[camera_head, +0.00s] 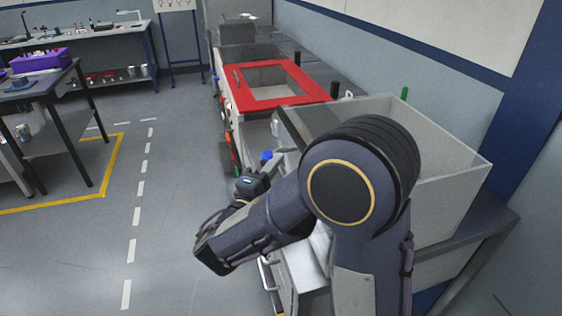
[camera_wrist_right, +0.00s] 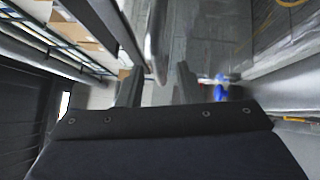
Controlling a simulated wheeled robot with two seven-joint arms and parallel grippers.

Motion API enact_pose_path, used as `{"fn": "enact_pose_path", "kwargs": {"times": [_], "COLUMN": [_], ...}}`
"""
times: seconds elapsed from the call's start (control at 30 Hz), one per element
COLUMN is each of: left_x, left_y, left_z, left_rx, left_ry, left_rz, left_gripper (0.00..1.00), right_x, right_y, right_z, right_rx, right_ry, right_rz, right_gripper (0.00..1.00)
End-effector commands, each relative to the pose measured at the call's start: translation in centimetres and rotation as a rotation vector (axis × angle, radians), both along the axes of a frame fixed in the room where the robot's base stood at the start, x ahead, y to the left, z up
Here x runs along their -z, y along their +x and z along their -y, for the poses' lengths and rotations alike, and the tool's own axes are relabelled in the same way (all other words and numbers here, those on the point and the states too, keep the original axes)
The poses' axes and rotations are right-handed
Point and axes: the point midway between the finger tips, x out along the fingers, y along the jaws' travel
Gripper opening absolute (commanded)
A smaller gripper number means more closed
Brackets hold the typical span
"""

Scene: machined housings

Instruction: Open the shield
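A red-framed panel with a clear window (camera_head: 290,82), which looks like the shield, lies flat over the machine in the middle of the head view. A dark handle shows at its left side. My right arm reaches in front of the nearer unit, its wrist low beside the machine's left face; its fingertips are hidden there. In the right wrist view my right gripper (camera_wrist_right: 158,84) has its two dark fingers apart. A pale rounded bar (camera_wrist_right: 156,42) extends toward the gap between them; I cannot tell whether it touches or what it belongs to. My left gripper is not in view.
A pale open-topped bin (camera_head: 455,165) stands on the right, close to my arm. A blue item (camera_head: 266,155) sits beside the machine, and blurred blue shows in the wrist view (camera_wrist_right: 221,90). A table with a purple bin (camera_head: 40,61) stands left. The floor between is clear.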

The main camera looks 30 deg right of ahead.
Motion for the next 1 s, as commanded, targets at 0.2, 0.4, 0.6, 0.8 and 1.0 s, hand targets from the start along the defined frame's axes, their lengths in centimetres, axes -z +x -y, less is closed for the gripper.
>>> {"fn": "enact_pose_path", "kwargs": {"times": [0.2,0.4,0.6,0.8,1.0], "left_x": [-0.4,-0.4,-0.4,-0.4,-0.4], "left_y": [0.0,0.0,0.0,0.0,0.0], "left_z": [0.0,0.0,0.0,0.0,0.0], "left_rx": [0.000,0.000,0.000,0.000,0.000], "left_ry": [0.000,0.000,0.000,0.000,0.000], "left_rz": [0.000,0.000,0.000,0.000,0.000], "left_gripper": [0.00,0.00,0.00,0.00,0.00], "right_x": [-0.3,-0.2,-0.2,-0.2,-0.2], "right_y": [0.9,1.0,1.0,1.0,1.0], "right_z": [1.5,1.6,1.5,1.5,1.5], "right_rx": [0.000,-0.002,-0.001,-0.001,-0.001], "right_ry": [0.000,0.001,0.001,0.001,0.002], "right_rz": [0.000,-0.001,-0.001,-0.001,-0.001], "right_gripper": [0.33,0.33,0.14,0.00,0.00]}}
